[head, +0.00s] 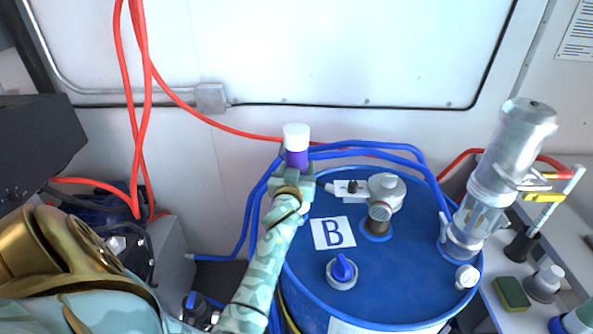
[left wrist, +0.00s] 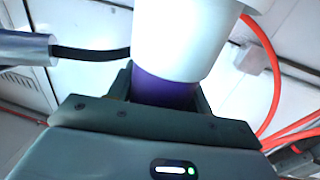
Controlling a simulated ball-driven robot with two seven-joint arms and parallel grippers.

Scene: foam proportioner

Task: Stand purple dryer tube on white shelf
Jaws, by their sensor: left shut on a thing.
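The purple dryer tube (head: 297,159) has a white cap and stands roughly upright in my left gripper (head: 294,178). The gripper is shut around its purple body, and the lower part of the tube is largely hidden by the gripper. In the left wrist view the white cap and a band of the purple tube (left wrist: 165,91) show just beyond the jaws. In the head view the tube is behind the left rim of the blue drum, in front of the back wall. A white shelf-like surface (head: 525,322) shows at the lower right, far from the gripper. My right gripper is not in view.
The blue drum (head: 410,285) marked B carries a metal fitting (head: 383,205) and a blue-capped bung (head: 342,270). A tall clear and metal cylinder (head: 490,185) rises at its right. A sponge (head: 512,293) and bottles occupy the right surface. Red and blue hoses run behind.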

